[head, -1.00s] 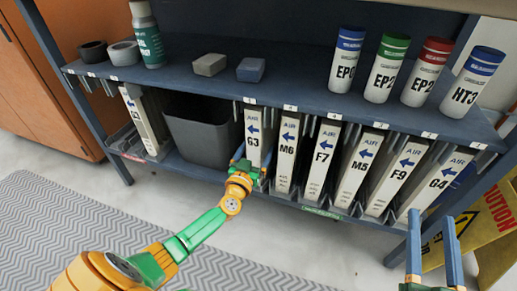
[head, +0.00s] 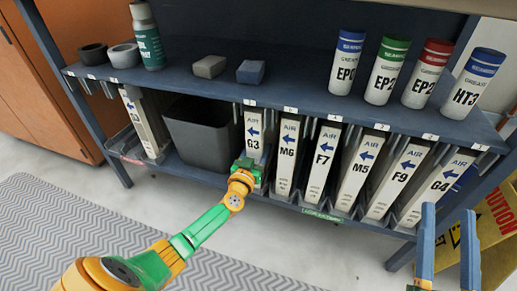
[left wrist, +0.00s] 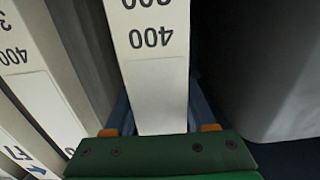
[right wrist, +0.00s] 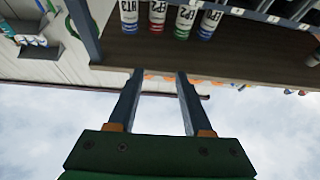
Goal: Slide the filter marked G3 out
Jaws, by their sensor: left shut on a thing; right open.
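The G3 filter (head: 252,137) is a narrow white panel with a blue arrow, upright in the lower shelf bay at the left end of the main filter row. My left gripper (head: 251,166) is at its lower front and shut on it. In the left wrist view the filter (left wrist: 158,85) stands between the two blue fingers, with its print upside down; the fingertips are partly hidden beside it. My right gripper (head: 447,238) is open and empty, in front of the shelf's right end; its spread fingers show in the right wrist view (right wrist: 157,95).
The M6 filter (head: 286,155) stands close to the right of G3, with several more filters beyond. A dark grey bin (head: 200,135) is to the left. Grease tubes and blocks stand on the shelf above. Floor in front is clear, with a grey mat (head: 90,235).

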